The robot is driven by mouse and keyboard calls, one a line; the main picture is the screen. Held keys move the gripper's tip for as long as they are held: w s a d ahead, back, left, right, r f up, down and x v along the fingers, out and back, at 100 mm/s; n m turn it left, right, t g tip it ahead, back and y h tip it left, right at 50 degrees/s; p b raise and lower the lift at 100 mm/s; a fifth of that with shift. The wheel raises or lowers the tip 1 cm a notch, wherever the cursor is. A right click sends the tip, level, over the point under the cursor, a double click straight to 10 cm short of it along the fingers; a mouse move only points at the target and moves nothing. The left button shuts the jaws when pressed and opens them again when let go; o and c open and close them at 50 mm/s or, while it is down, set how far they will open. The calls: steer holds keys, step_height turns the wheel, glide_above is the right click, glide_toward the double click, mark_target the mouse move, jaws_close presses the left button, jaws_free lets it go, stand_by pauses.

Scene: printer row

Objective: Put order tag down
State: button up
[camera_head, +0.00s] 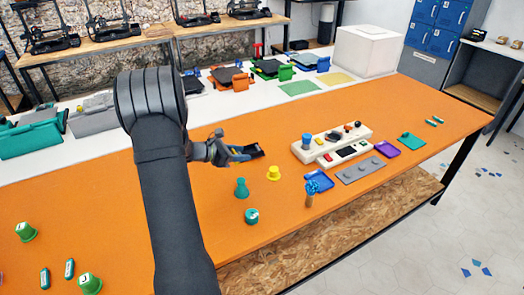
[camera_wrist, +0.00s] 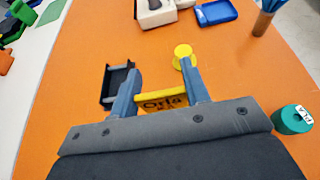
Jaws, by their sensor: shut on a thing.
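The order tag (camera_wrist: 162,98), a yellow plate with dark lettering that reads like "Orla", shows in the wrist view between the two blue fingers. My gripper (camera_wrist: 160,70) is shut on it. In the head view my gripper (camera_head: 236,152) is over the orange table, left of its middle, and I cannot make out the tag there. A small black tray (camera_wrist: 108,97) lies just left of the fingers in the wrist view; in the head view it (camera_head: 256,149) is at the fingertips. I cannot tell whether the tag touches the table.
A yellow piece (camera_head: 273,174) stands near the gripper, with teal pieces (camera_head: 241,188) and (camera_head: 251,216) in front. A blue tray (camera_head: 319,181), a pen holder (camera_head: 311,199) and a white console (camera_head: 332,144) are to the right.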

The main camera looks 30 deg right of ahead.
steer(key=w+d, duration=0.8)
steer(key=d, duration=0.3)
glide_above(279, 144)
steer(key=f, duration=0.1)
step_height(279, 144, down, 9)
steer(key=shift+s+f, duration=0.15)
steer(key=shift+f, duration=0.15)
steer(key=o, duration=1)
